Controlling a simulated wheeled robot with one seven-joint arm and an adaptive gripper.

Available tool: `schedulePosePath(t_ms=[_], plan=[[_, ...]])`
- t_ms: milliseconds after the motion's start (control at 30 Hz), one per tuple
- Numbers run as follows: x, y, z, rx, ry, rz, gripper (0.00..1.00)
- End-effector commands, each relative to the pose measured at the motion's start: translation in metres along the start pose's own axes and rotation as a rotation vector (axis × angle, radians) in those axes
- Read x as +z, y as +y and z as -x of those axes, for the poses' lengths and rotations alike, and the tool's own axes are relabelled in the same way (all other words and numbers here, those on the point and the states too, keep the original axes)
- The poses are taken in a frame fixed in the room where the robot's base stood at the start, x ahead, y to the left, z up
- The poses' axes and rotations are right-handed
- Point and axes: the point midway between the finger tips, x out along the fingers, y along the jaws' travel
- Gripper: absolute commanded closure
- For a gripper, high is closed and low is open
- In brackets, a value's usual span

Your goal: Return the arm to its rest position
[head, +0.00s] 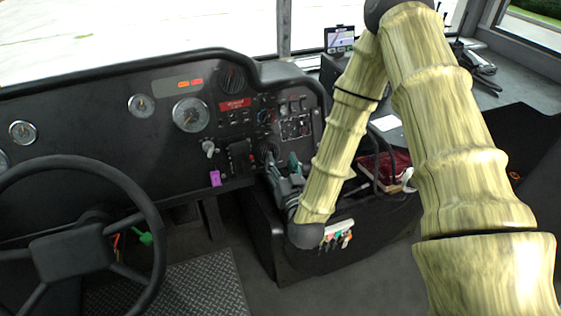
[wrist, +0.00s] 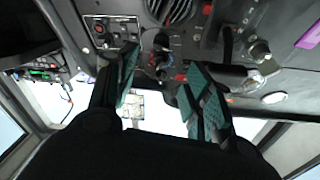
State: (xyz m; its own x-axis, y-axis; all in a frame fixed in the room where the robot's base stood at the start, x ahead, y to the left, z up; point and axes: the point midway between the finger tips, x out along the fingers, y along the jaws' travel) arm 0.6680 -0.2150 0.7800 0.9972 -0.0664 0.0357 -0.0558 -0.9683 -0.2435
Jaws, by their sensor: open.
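My arm (head: 355,130), in a pale bamboo-like pattern, reaches up from the lower right of the head view, bends at the top and comes down toward the dashboard. My gripper (head: 282,161) is at its lower end, in front of the dashboard's right part. Its teal-padded fingers are apart in the wrist view (wrist: 163,85), with nothing held between them. The dashboard panel (wrist: 180,40) with knobs and switches lies beyond the fingertips. I cannot tell whether a fingertip touches it.
The dashboard (head: 90,110) spans the left, with a steering wheel (head: 75,245) before it. A purple tag (head: 215,178) sits left of my gripper. A black console (head: 330,255) stands below my forearm, with a red item (head: 393,165) behind. A small screen (head: 339,39) stands at the back.

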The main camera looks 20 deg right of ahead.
Motion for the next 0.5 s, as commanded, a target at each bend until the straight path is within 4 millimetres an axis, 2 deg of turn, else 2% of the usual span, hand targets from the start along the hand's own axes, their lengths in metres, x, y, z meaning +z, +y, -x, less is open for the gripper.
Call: schedulePosePath(t_ms=[367, 467, 500], plan=[[0.003, 0.000, 0.001, -0.001, -0.015, 0.002, 0.49], [0.018, -0.001, 0.008, -0.007, -0.089, 0.013, 0.49], [0.029, -0.001, 0.014, -0.010, -0.139, 0.020, 0.49]])
